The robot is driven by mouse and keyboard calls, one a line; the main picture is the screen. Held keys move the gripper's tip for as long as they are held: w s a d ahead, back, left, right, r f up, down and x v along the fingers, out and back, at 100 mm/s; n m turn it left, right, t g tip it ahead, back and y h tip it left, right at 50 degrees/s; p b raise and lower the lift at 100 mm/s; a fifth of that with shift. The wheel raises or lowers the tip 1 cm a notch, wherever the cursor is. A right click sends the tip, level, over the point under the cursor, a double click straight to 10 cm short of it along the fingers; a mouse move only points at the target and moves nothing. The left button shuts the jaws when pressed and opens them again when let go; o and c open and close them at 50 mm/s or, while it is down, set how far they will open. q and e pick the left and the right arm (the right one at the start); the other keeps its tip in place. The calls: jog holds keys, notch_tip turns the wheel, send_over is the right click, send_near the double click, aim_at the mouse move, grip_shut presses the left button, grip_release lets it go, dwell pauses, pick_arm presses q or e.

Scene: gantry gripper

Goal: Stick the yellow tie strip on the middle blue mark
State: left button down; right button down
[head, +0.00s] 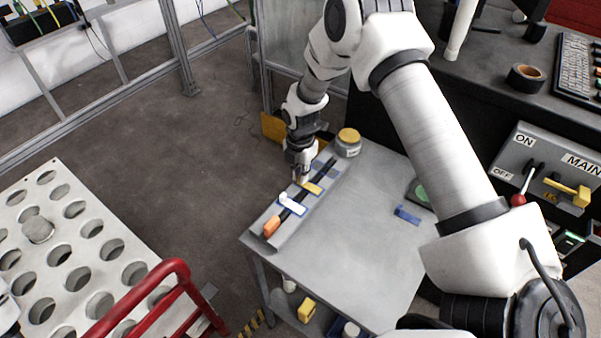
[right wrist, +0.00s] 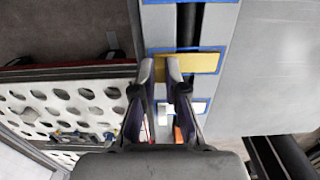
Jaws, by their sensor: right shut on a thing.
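The yellow tie strip (head: 312,188) lies crosswise over a dark cable (right wrist: 188,25) on the grey table's left side. In the right wrist view the strip (right wrist: 203,63) is over the middle blue mark (right wrist: 226,52), whose blue edge shows around it. I cannot tell whether it is pressed down. My right gripper (head: 301,178) points down at the strip's left end; its fingertips (right wrist: 160,70) are shut on it. A white strip (head: 291,204) lies over the nearer blue mark. The farther blue mark (head: 333,173) shows no strip. My left gripper is not in view.
An orange piece (head: 271,227) sits at the cable's near end. A jar with a yellow lid (head: 348,141) stands at the table's back. A blue strip (head: 407,214) lies to the right. A white perforated rack (head: 75,240) stands left; the table (head: 340,255) is clear in front.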

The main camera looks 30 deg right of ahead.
dwell(0.3)
jog(key=c, duration=1.1)
grip_release()
jog(key=shift+c, duration=0.2)
jog(key=o, duration=0.5)
jog(key=shift+r, duration=0.1)
